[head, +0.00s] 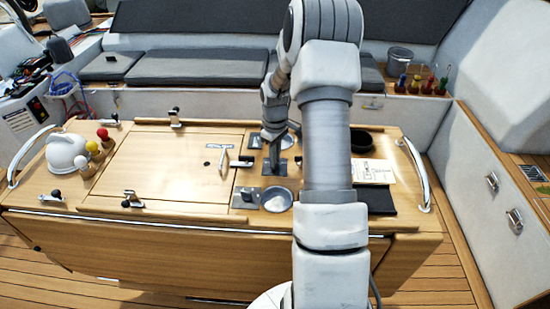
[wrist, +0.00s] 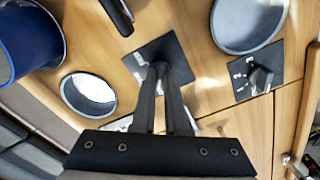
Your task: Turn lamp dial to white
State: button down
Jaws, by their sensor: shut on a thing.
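A dark square dial plate (head: 268,174) is set in the wooden table top, and it also shows in the wrist view (wrist: 180,66). My gripper (head: 276,160) reaches down onto the middle of this plate. In the wrist view my gripper's two fingers (wrist: 160,72) come close together at the tips, shut on the small dark knob there. The fingers hide most of the knob, so its pointing direction cannot be read. Small white marks sit near the plate's left edge. A second dial (wrist: 262,77) on a dark plate with white marks stands apart to the right, untouched.
A round grey-rimmed dish (head: 278,199) lies in front of the held dial. A dark bowl (head: 361,140) and a booklet (head: 375,171) are to the right. A blue cup (wrist: 25,42) is near the gripper.

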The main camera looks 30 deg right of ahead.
jog(key=m+b, duration=0.2)
jog(key=m, duration=0.3)
jog(key=shift+m+b, duration=0.4)
jog(key=m+b, duration=0.1)
jog(key=m, duration=0.4)
jog(key=shift+r+m, duration=0.1)
jog(key=shift+m, duration=0.2)
jog(key=c, duration=0.9)
grip_release()
jog(key=shift+c, duration=0.2)
notch_tip(320, 180, up, 17)
jog(key=shift+r, duration=0.15)
